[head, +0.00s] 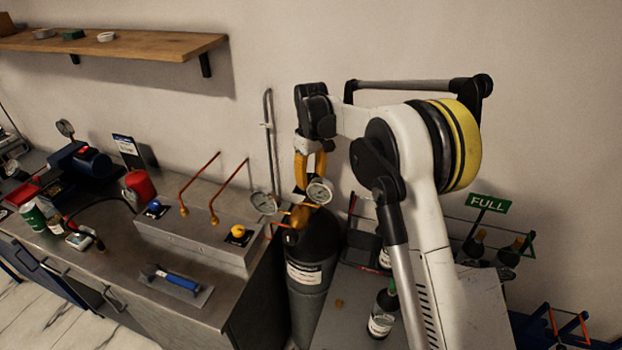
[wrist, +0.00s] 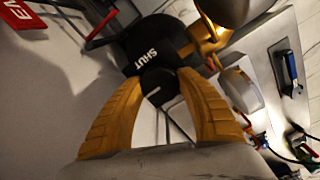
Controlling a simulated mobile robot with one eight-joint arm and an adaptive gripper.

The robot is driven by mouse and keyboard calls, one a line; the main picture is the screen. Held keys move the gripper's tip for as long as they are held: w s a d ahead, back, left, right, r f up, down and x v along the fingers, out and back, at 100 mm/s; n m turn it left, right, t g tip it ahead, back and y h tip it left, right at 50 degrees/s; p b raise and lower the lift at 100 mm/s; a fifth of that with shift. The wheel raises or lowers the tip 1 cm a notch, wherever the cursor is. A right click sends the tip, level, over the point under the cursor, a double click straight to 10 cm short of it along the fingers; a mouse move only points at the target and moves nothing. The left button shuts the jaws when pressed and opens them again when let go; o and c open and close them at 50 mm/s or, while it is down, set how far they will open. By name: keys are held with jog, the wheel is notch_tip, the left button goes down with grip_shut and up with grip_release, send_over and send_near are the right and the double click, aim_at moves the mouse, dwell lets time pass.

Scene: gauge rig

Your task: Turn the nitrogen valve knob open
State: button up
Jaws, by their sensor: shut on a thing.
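A grey gas cylinder (head: 306,276) with a black shoulder and a white label stands beside the metal bench. Brass fittings (head: 300,215) and two round gauges, one on the left (head: 264,203) and one on the right (head: 319,191), sit at its top. My gripper (head: 310,180) points down over the cylinder top. In the wrist view its yellow fingers (wrist: 162,78) are shut on a black knob (wrist: 158,86) with a white line. The word SHUT shows on the black surface just beyond the knob (wrist: 150,58). The head view does not show the knob clearly.
Dark bottles (head: 382,312) and a green FULL sign (head: 488,203) stand at right. A wooden shelf (head: 110,47) hangs upper left.

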aim_at(311, 178)
jog(key=o, duration=1.2)
notch_tip(311, 178, up, 12)
jog(key=shift+s+d, duration=0.1)
